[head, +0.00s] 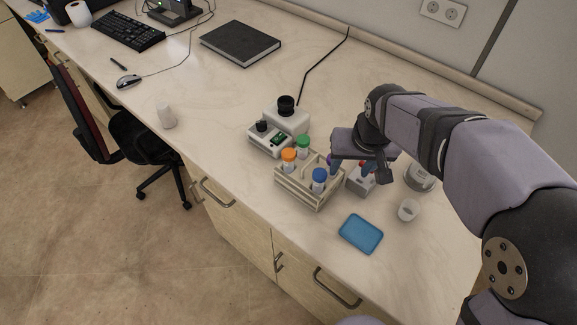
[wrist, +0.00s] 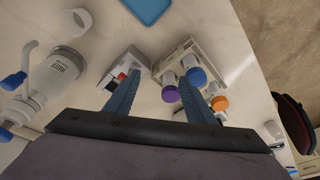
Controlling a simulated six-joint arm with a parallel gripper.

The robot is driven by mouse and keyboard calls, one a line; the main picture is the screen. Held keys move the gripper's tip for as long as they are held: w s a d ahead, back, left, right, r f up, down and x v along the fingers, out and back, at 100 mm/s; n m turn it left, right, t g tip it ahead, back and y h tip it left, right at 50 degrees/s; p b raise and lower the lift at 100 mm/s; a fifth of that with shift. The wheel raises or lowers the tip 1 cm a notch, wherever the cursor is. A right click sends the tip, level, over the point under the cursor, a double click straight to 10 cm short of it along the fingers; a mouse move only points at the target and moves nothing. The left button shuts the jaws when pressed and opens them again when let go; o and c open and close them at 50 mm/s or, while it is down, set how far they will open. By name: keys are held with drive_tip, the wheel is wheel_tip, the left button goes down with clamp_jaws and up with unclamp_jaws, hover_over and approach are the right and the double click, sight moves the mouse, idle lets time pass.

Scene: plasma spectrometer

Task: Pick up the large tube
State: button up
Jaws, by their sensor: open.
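A wooden rack (head: 298,195) holds several upright capped tubes: an orange-capped tube (head: 289,155), a green-capped tube (head: 303,142), a blue-capped tube (head: 319,175) and a purple-capped tube (head: 329,158) partly hidden by my gripper. I cannot tell which one is the large tube. My gripper (head: 358,173) is open and empty, over the right end of the rack and a small grey block. In the wrist view my gripper (wrist: 160,76) has its fingers apart, with the purple cap (wrist: 169,93) close to the right finger. The blue cap (wrist: 197,76) is beyond that finger.
A white instrument (head: 269,139) stands behind the rack. A blue tray (head: 361,233) and a small cup (head: 408,210) lie at the front right.

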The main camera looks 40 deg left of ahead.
wheel_tip(320, 180, up, 2)
drive_tip(key=n+t+y+b, duration=0.1)
drive_tip(key=b, duration=0.1)
hover_over(289, 153)
drive_tip(key=s+d, duration=0.2)
drive_tip(key=shift+a+p+x, duration=0.2)
drive_tip(key=shift+p+x, duration=1.65)
drive_tip(key=shift+x, duration=1.55)
drive_tip(key=shift+w+r, duration=0.1)
drive_tip(key=shift+w, duration=0.1)
clamp_jaws()
